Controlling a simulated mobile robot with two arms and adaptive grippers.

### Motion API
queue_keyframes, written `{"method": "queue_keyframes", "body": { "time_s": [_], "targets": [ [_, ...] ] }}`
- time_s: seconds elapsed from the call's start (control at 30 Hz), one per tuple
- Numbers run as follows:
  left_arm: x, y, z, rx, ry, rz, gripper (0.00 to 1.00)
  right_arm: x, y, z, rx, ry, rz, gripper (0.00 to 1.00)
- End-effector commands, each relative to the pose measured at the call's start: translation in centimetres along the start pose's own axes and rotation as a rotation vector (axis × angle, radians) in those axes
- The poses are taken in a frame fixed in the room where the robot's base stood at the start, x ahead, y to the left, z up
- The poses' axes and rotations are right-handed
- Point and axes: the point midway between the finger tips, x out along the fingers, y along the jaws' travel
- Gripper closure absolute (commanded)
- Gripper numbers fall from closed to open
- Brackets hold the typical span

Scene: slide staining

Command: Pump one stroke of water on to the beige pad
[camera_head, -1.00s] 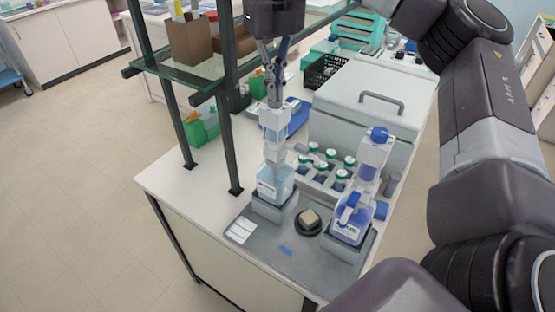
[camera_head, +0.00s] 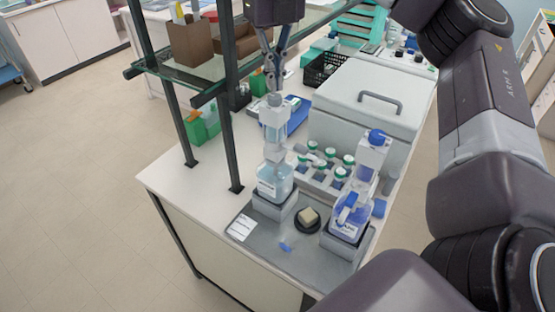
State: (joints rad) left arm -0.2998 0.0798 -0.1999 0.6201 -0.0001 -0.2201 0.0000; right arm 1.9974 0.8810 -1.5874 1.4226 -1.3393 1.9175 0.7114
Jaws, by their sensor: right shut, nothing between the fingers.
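The beige pad (camera_head: 309,215) sits on a small round black dish (camera_head: 299,226) on the grey tray. To its left stands a clear bottle of pale blue liquid (camera_head: 275,184) with a tall translucent pump top (camera_head: 274,118), upright on a grey block. My left gripper is out of view.
Several green-capped bottles (camera_head: 347,160) stand in a rack behind the pumps. A large white box with a handle (camera_head: 366,100) is behind them. A dark shelf post (camera_head: 231,130) stands at left. The grey tray (camera_head: 268,238) has free room in front, with a blue mark.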

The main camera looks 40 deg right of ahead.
Motion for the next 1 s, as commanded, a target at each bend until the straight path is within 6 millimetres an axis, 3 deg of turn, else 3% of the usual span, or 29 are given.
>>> {"method": "queue_keyframes", "body": {
  "time_s": [0.17,0.6,1.0],
  "targets": [
    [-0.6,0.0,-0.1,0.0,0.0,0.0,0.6,-0.7,0.0,0.0,0.0,-0.001,0.0,1.0],
    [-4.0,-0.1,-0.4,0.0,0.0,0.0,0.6,-5.0,0.0,0.0,-0.001,0.0,0.0,1.0],
    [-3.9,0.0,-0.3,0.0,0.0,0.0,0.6,-5.0,0.0,0.0,0.0,0.0,0.0,1.0]
  ]
}}
